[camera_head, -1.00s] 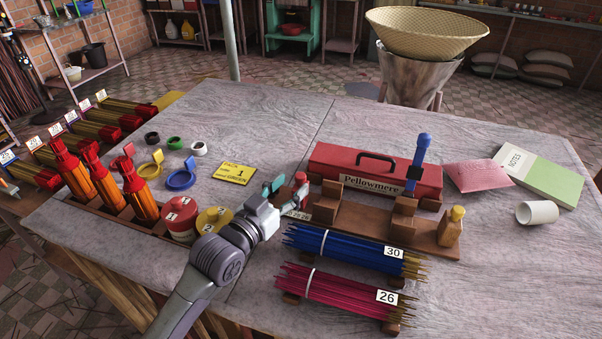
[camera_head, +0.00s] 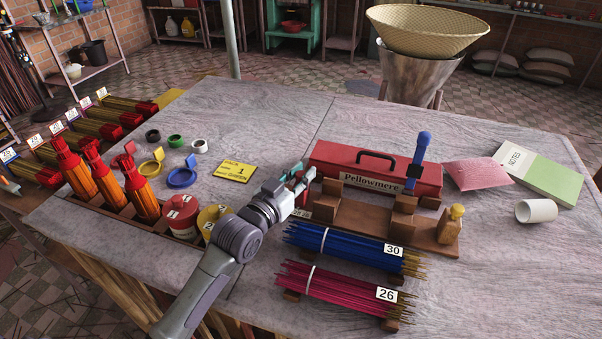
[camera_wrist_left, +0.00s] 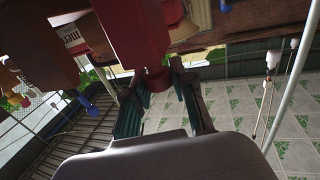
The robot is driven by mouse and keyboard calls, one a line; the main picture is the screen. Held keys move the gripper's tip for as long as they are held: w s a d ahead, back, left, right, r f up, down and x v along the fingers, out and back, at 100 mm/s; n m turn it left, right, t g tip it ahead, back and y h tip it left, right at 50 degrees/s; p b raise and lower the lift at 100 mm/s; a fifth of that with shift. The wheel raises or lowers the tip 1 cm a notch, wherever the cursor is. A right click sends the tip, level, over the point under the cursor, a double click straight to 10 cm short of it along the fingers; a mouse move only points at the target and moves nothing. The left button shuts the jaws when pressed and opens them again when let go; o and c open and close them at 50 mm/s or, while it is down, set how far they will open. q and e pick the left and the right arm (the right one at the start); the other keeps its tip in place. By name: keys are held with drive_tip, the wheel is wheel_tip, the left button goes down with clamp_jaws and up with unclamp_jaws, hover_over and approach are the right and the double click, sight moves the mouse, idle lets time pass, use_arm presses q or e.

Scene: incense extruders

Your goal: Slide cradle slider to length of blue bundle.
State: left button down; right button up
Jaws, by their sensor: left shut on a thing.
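The wooden cradle (camera_head: 365,222) lies behind the blue bundle, with upright blocks along it and a numbered scale at its left end. An upright blue handle (camera_head: 421,150) stands at its right-hand block. The blue bundle (camera_head: 335,245) carries a white tag reading 30. My left gripper (camera_head: 300,177) is at the cradle's left end. In the left wrist view its fingers (camera_wrist_left: 175,88) are shut on a small red knob (camera_wrist_left: 154,79) below a large red part. Whether the knob belongs to the slider cannot be told. My right gripper is not in view.
A red Pellowmere box (camera_head: 340,165) stands right behind the cradle. A magenta bundle (camera_head: 335,287) tagged 26 lies in front of the blue one. Red and yellow tins (camera_head: 180,215) stand left of my arm.

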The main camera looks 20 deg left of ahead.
use_arm(q)
drive_tip(key=shift+a+p, duration=0.3)
drive_tip(key=shift+a, duration=0.7)
drive_tip(key=c, duration=1.2)
unclamp_jaws()
drive_tip(key=shift+o, duration=1.3)
drive_tip(key=shift+a, duration=0.15)
